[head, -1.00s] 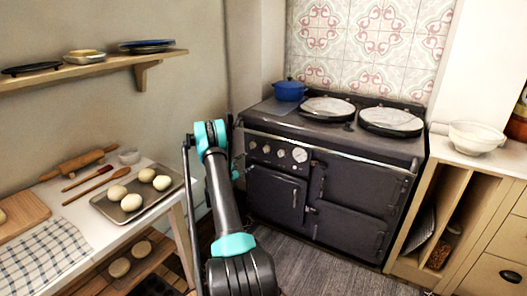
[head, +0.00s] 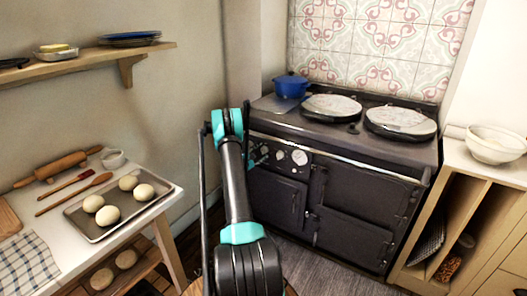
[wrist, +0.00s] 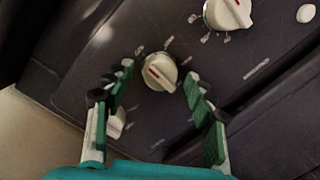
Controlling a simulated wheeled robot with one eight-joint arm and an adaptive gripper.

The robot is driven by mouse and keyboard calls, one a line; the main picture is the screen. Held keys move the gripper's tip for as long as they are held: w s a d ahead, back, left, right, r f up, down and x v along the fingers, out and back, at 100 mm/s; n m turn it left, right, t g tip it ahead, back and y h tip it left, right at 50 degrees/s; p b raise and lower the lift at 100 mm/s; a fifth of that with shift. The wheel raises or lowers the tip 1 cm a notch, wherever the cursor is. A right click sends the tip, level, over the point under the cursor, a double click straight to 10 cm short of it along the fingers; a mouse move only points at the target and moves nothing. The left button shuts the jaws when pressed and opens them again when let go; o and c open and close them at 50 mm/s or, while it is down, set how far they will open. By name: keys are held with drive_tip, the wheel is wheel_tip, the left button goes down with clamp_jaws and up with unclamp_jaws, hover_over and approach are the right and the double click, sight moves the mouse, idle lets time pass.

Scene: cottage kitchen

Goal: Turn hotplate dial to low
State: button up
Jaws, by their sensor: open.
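The dark range cooker (head: 335,190) stands at the back with a row of dials on its upper front. In the wrist view, a round white dial (wrist: 160,72) with a red mark lies between the fingertips of my open gripper (wrist: 156,80); no finger visibly touches it. A larger white dial (wrist: 228,12) with a red mark is at upper right. Another pale knob (wrist: 117,124) is partly hidden behind the left finger. The markings around the dials are too small to read. In the head view, my arm hides part of the dial row.
Two round hotplate lids (head: 331,107) and a blue pot (head: 291,86) are on the cooker top. A table with a dough tray (head: 92,232) stands at left, below a wall shelf (head: 75,66). A white bowl (head: 496,144) sits on the right counter. The floor before the cooker is clear.

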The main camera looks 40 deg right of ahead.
drive_tip(key=shift+d, duration=0.1)
drive_tip(key=shift+c, duration=0.3)
drive_tip(key=c, duration=1.1)
drive_tip(key=shift+m, duration=0.3)
drive_tip(key=m, duration=0.5)
drive_tip(key=shift+r+y, duration=0.1)
drive_tip(key=shift+y, duration=0.3)
drive_tip(key=m, duration=0.5)
drive_tip(key=shift+t+y, duration=0.3)
drive_tip(key=shift+m, duration=0.4)
drive_tip(key=o, duration=1.2)
drive_tip(key=shift+c, duration=0.2)
